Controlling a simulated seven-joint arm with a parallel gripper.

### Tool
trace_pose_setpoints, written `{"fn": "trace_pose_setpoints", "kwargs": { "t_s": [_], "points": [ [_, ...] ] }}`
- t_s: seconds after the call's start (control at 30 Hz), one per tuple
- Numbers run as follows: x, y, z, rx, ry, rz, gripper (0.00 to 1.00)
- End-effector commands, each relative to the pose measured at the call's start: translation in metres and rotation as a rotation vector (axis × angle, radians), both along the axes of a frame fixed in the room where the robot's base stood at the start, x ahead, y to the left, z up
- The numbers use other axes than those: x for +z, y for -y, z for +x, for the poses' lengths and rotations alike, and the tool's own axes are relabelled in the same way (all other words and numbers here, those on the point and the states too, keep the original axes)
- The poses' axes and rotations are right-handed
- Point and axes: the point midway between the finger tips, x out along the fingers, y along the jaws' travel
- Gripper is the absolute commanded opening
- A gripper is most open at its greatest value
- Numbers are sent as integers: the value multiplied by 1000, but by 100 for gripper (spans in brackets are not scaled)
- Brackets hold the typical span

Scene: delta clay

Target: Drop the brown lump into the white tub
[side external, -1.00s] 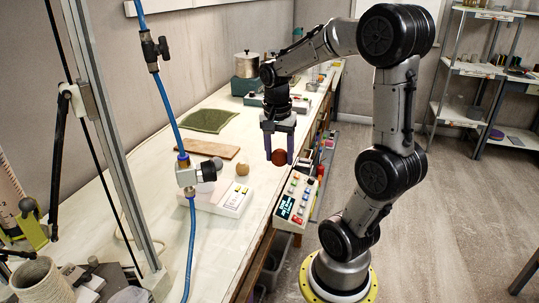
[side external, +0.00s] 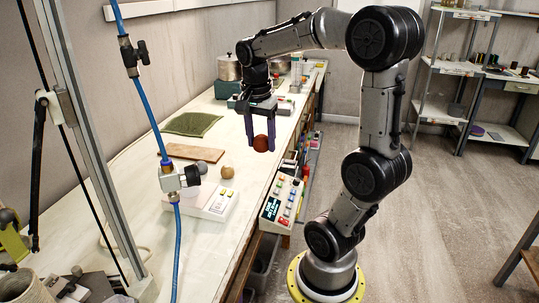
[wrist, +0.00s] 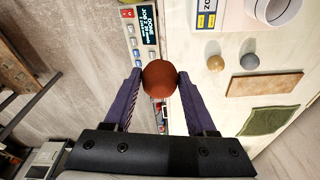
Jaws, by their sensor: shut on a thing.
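The brown lump (side external: 261,143) is a reddish-brown ball held between the two purple fingers of my gripper (side external: 260,144). In the wrist view the lump (wrist: 159,78) sits between the fingertips (wrist: 159,84), touching both. It hangs in the air near the bench's right edge, above the button panel.
The white box (side external: 215,205) stands on the bench. A tan ball (side external: 227,171) and a grey ball (wrist: 250,61) lie near it. A brown board (side external: 190,152) and green mat (side external: 192,123) lie farther back. A button panel (side external: 282,200) lines the bench edge.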

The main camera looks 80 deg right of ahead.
Motion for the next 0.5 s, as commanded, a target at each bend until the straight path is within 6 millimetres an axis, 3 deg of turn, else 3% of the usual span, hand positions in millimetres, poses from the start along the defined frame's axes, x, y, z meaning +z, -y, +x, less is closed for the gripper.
{"fn": "trace_pose_setpoints", "kwargs": {
  "t_s": [0.23,0.4,0.5],
  "points": [
    [42,6,91,-8,15,-6,0],
    [50,-10,152,46,13,-4,0],
    [46,-21,176,89,9,-3,0]
  ]
}}
